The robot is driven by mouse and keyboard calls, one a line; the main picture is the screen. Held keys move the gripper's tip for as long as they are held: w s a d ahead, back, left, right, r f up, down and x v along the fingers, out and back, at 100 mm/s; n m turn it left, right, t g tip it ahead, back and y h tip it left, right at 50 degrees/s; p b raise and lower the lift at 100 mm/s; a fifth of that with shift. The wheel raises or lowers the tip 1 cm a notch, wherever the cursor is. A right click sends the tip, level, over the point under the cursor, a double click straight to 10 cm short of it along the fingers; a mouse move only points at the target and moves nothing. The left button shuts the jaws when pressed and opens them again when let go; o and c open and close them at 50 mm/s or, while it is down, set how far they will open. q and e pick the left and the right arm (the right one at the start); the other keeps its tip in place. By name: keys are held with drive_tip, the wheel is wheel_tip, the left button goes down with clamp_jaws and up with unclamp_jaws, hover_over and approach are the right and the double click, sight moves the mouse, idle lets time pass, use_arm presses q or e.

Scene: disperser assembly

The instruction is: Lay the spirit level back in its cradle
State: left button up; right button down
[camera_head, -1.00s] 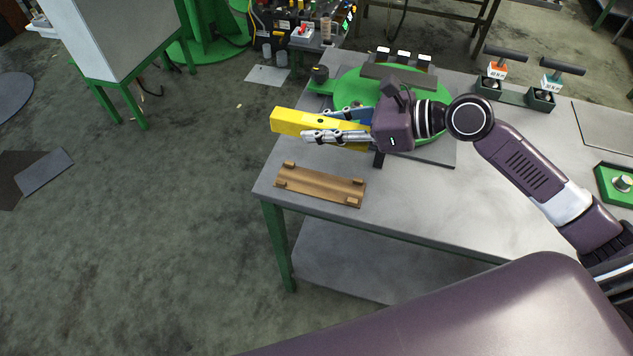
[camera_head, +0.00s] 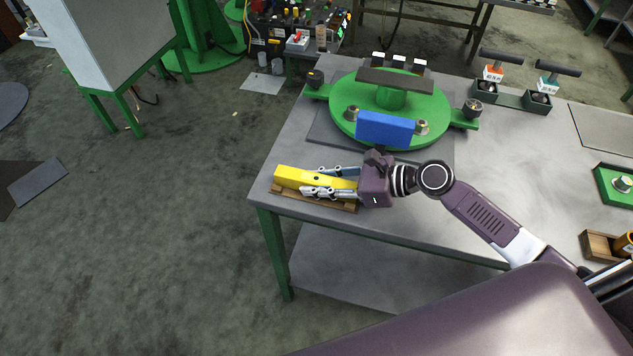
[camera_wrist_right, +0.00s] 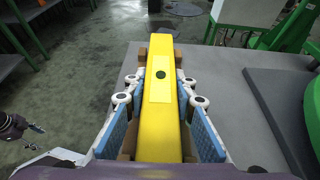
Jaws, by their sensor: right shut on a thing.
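The yellow spirit level (camera_head: 296,178) is held over the brown wooden cradle (camera_head: 330,204) at the table's front left corner. My right gripper (camera_head: 328,182) is shut on the level, one finger along each long side. In the right wrist view the level (camera_wrist_right: 160,75) runs lengthwise between the blue finger pads of the gripper (camera_wrist_right: 160,125). Wooden blocks of the cradle (camera_wrist_right: 162,38) show at its far end. The level hides most of the cradle, and I cannot tell whether it touches the wood.
A green round disc assembly (camera_head: 345,100) with a blue block (camera_head: 385,130) stands behind on the grey table (camera_head: 440,225). Two black-handled tools (camera_head: 502,56) stand at the back right. The table's front and left edges lie close to the cradle.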

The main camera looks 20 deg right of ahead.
drive_tip(key=c, duration=1.6)
unclamp_jaws()
drive_tip(key=shift+f, duration=0.1)
drive_tip(key=shift+d, duration=0.1)
drive_tip(key=b+v, duration=0.1)
drive_tip(key=v, duration=0.9)
drive_tip(key=shift+s, duration=0.2)
drive_tip(key=shift+s+d+r, duration=0.4)
drive_tip(key=shift+d+r, duration=0.15)
drive_tip(key=shift+d, duration=0.05)
